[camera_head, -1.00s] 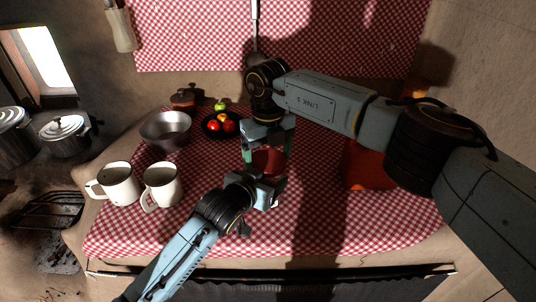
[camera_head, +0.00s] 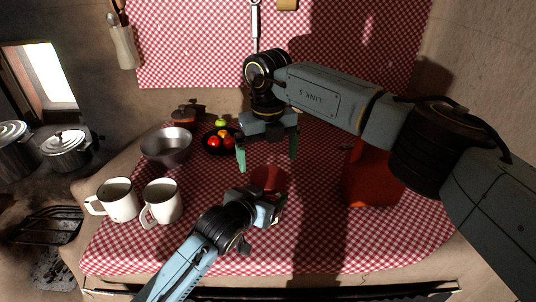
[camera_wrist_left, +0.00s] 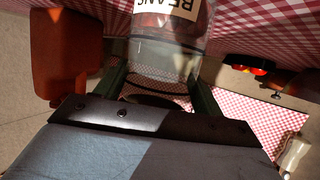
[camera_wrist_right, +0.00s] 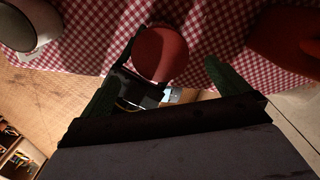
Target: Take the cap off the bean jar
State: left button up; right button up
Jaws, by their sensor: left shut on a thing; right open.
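The bean jar is clear glass with a BEANS label and shows best in the left wrist view (camera_wrist_left: 168,50). Its red round cap (camera_head: 268,178) shows in the head view and, from above, in the right wrist view (camera_wrist_right: 160,53); it looks to be on the jar. My left gripper (camera_head: 268,207) is shut on the jar, with a finger on each side of the glass. My right gripper (camera_head: 267,161) is open and empty just above the cap, its green fingers spread wider than it. In the head view the left gripper hides much of the jar.
Two white mugs (camera_head: 161,203) and a metal bowl (camera_head: 167,147) stand on the left of the checked cloth. A dark bowl of fruit (camera_head: 221,140) is behind them. A red-orange container (camera_head: 372,172) stands at the right, partly behind my right arm.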

aim_at(268, 176)
notch_tip(268, 176, up, 2)
jog(key=m, duration=0.4)
jog(key=shift+r, duration=0.2)
jog(key=shift+f, duration=3.9)
jog(key=shift+c, duration=0.3)
jog(key=c, duration=0.9)
jog(key=shift+n, duration=1.5)
